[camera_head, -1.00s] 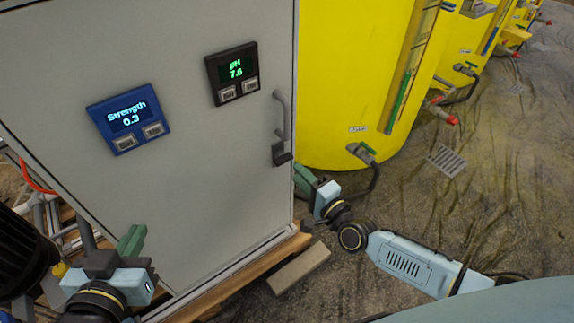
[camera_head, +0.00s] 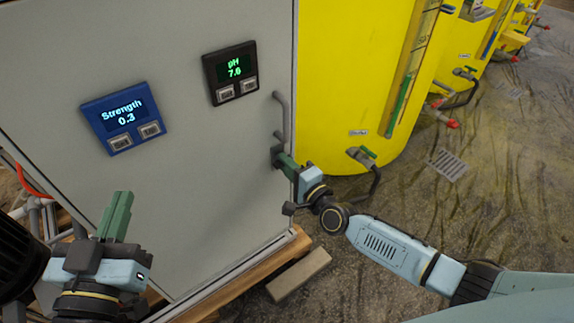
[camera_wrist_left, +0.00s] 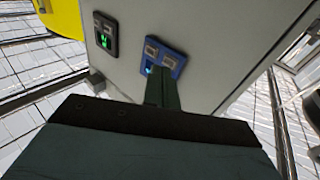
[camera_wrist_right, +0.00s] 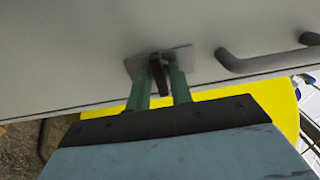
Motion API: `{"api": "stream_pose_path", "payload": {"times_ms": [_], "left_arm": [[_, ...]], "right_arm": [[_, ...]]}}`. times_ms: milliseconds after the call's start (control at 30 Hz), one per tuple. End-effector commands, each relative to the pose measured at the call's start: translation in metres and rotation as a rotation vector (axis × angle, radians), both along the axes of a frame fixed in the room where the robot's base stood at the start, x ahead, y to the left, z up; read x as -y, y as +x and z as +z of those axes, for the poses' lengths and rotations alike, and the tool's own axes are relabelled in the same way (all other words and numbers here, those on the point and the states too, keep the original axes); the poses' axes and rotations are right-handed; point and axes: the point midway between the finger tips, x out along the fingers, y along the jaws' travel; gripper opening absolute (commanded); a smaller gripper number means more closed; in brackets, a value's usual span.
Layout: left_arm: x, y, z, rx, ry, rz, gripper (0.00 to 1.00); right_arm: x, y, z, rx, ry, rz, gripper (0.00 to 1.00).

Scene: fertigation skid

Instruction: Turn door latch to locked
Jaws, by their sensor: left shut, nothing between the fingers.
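The grey cabinet door (camera_head: 200,170) carries a dark latch (camera_wrist_right: 158,75) on a small plate, below a grey bar handle (camera_head: 282,115). In the head view the latch is mostly hidden behind my right gripper (camera_head: 285,163). In the right wrist view the fingers of my right gripper (camera_wrist_right: 160,88) stand on either side of the latch lever, very close to it. I cannot tell whether they press on it. The handle (camera_wrist_right: 268,64) shows to the right there. My left gripper (camera_head: 117,215) is shut and empty, in front of the door's lower left; its fingers show in the left wrist view (camera_wrist_left: 162,88).
The door has a blue Strength display (camera_head: 125,119) reading 0.3 and a black pH display (camera_head: 232,73) reading 7.6. A yellow tank (camera_head: 350,75) with a valve stands right of the cabinet. A loose block (camera_head: 298,275) lies on the floor. A dark cylinder (camera_head: 15,265) is at far left.

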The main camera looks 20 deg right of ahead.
Motion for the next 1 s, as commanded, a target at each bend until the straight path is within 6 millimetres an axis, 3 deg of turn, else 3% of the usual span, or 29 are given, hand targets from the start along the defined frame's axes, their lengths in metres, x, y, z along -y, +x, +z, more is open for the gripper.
{"api": "stream_pose_path", "payload": {"times_ms": [33,133,467,1000], "left_arm": [[0.000,0.000,0.000,0.000,0.000,0.000,0.00],[0.000,0.000,0.000,-0.001,0.000,0.000,0.00],[-0.001,0.001,-0.005,-0.038,0.011,0.001,0.00],[-0.020,-0.015,-0.077,-0.473,0.137,0.035,0.00]], "right_arm": [[0.000,0.000,0.000,0.000,0.000,0.000,0.13],[0.000,0.000,0.000,0.000,0.000,0.000,0.00],[0.000,0.000,0.001,0.015,-0.042,-0.001,0.00],[0.000,0.000,0.002,0.161,-0.442,-0.002,0.00]]}}
